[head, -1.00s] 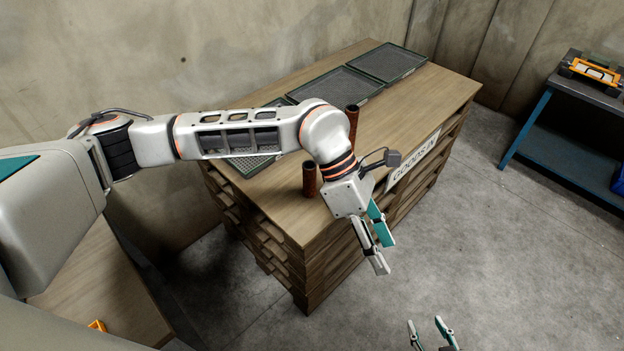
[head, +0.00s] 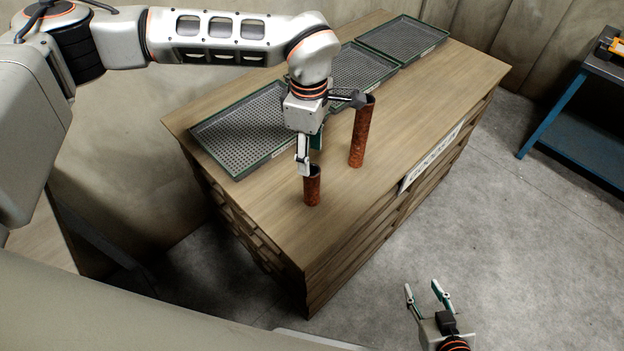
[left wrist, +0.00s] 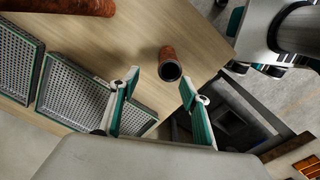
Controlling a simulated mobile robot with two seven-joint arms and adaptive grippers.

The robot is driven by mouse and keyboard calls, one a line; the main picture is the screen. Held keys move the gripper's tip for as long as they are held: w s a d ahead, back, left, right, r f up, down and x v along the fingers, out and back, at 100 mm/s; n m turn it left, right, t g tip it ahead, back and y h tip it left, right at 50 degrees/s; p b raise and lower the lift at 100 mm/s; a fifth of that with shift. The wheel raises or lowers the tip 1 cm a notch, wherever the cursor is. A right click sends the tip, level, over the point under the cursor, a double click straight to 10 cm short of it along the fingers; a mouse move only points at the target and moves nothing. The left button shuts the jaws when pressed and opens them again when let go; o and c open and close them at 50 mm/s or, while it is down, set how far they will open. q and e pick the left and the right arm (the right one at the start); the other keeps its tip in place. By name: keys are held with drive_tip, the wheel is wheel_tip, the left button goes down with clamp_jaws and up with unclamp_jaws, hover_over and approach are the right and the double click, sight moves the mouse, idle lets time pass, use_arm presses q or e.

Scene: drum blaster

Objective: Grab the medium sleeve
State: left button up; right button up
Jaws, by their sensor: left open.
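Two rust-brown tubes stand upright on the wooden bench top, a shorter sleeve (head: 312,190) and a taller sleeve (head: 359,140). I cannot tell by label which is the medium one. My left gripper (head: 311,161) is open and points down just above the shorter sleeve, overlapping its top in the head view. In the left wrist view the shorter sleeve (left wrist: 171,65) shows its open end between the spread fingers (left wrist: 160,80), with nothing gripped. The taller sleeve (left wrist: 75,5) crosses that view's top left. My right gripper (head: 422,287) is open and empty over the floor.
Green-rimmed mesh trays (head: 238,175) line the bench's back side. A white sign (head: 436,160) is on its front edge. A blue-legged table (head: 560,110) stands at the right. The bench's near end is clear.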

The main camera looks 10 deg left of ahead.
sight(312, 190)
use_arm(q)
drive_tip(key=f, duration=0.2)
drive_tip(key=s+f+b, duration=0.1)
drive_tip(key=f, duration=0.1)
drive_tip(key=f+b, duration=0.1)
drive_tip(key=f, duration=0.2)
drive_tip(key=shift+s+d, duration=0.2)
drive_tip(key=shift+s, duration=0.05)
drive_tip(key=f, duration=0.4)
drive_tip(key=shift+d+f, duration=0.1)
drive_tip(key=shift+d, duration=0.1)
drive_tip(key=shift+f, duration=0.45)
clamp_jaws()
use_arm(e)
drive_tip(key=f, duration=0.1)
drive_tip(key=s+f, duration=0.2)
drive_tip(key=shift+s+a+f, duration=0.2)
drive_tip(key=shift+a+f, duration=0.05)
drive_tip(key=shift+a, duration=0.1)
